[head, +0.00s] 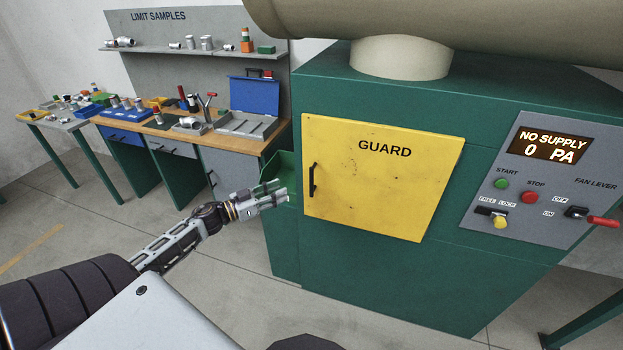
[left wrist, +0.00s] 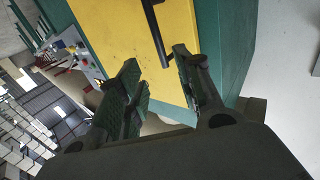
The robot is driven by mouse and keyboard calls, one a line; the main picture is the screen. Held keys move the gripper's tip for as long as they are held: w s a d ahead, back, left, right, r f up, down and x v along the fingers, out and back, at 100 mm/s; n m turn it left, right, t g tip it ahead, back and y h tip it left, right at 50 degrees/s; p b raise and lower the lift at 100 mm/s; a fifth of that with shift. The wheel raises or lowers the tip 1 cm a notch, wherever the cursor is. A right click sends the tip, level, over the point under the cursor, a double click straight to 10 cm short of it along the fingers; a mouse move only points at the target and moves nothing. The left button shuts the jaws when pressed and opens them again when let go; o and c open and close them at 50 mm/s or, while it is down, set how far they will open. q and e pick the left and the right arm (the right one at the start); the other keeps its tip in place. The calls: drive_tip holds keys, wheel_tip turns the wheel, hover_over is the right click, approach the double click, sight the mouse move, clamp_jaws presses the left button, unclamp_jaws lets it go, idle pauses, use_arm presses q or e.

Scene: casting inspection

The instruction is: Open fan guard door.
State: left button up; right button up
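The yellow fan guard door (head: 382,185), marked GUARD, sits closed on the front of the green cabinet (head: 400,290). Its black vertical handle (head: 312,180) is near the door's left edge. My left gripper (head: 283,192) is just left of the handle, apart from it in the head view. In the left wrist view the two fingers of my left gripper (left wrist: 157,62) are spread with nothing between them. The handle (left wrist: 156,33) shows beyond the fingertips, against the yellow door (left wrist: 110,25). My right gripper is not in view.
A control panel (head: 545,185) at the right carries buttons, a red fan lever (head: 604,221) and a display reading NO SUPPLY 0 PA. A workbench (head: 170,128) with sample parts and a blue case (head: 255,96) stands at the back left. Floor before the bench is clear.

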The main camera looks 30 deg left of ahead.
use_arm(q)
drive_tip(key=shift+w, duration=0.1)
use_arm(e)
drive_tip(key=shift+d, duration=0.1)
use_arm(q)
hover_over(312, 196)
drive_tip(key=shift+a, duration=0.4)
drive_tip(key=shift+w+d, duration=0.15)
drive_tip(key=shift+w, duration=0.1)
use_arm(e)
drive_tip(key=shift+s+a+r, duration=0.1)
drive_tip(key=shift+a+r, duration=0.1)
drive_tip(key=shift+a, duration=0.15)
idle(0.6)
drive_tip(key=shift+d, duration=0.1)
